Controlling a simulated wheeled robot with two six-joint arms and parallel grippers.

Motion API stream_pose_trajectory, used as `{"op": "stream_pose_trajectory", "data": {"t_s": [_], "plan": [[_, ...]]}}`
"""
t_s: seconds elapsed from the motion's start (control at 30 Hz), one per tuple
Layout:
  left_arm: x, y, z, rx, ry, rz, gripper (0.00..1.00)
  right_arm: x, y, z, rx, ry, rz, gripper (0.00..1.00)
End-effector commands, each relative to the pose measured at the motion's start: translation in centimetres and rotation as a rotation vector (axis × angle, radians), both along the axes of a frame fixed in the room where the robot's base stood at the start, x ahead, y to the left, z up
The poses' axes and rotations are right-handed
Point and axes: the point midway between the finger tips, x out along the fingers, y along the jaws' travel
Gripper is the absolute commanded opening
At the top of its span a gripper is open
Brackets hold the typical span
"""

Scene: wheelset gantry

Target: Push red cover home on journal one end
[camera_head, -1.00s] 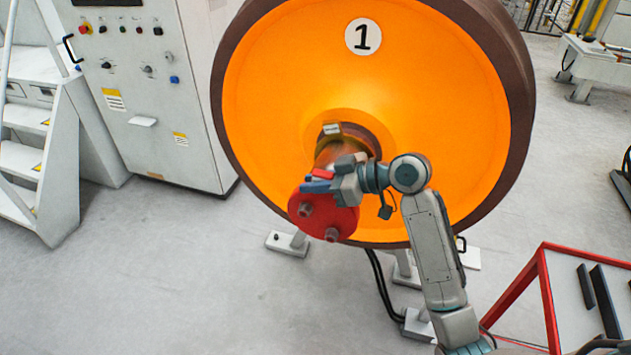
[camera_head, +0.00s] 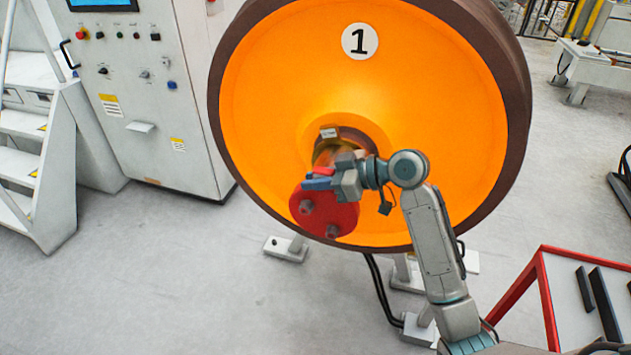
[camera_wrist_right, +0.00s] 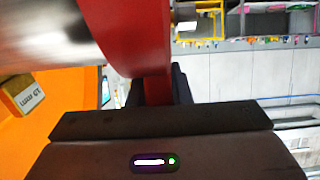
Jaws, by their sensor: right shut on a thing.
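The red cover (camera_head: 325,212) is a round disc with grey bolts on its face, at the journal end of the orange wheel (camera_head: 440,120) marked 1. My right gripper (camera_head: 322,180) is shut on the cover's upper edge. In the right wrist view the red cover (camera_wrist_right: 125,35) runs down between my jaws, with the shiny metal journal (camera_wrist_right: 45,38) beside it on the left. In the head view most of the journal is hidden behind the cover and gripper. I cannot tell how far the cover sits on it. My left gripper is not in view.
A tagged block (camera_head: 329,133) sits above the journal by the wheel hub. A grey control cabinet (camera_head: 150,100) and white steps (camera_head: 25,150) stand left. A red-framed table (camera_head: 545,290) is at lower right. The floor at front left is clear.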

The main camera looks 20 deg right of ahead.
Motion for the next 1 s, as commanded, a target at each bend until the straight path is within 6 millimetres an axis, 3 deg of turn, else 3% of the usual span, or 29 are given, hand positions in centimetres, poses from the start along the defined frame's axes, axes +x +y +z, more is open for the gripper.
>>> {"op": "stream_pose_trajectory", "data": {"t_s": [0.43,0.47,0.57,1.0], "plan": [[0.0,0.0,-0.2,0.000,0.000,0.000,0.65,0.9,-0.6,0.1,0.002,-0.001,0.000,0.00],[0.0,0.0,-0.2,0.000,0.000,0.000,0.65,0.9,-0.6,0.1,0.002,-0.001,0.000,0.24],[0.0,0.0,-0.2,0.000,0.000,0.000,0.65,0.9,-0.6,0.1,0.002,-0.001,0.000,0.43],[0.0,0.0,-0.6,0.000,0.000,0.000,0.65,0.5,-1.3,0.2,-0.003,-0.003,-0.002,0.43]]}}
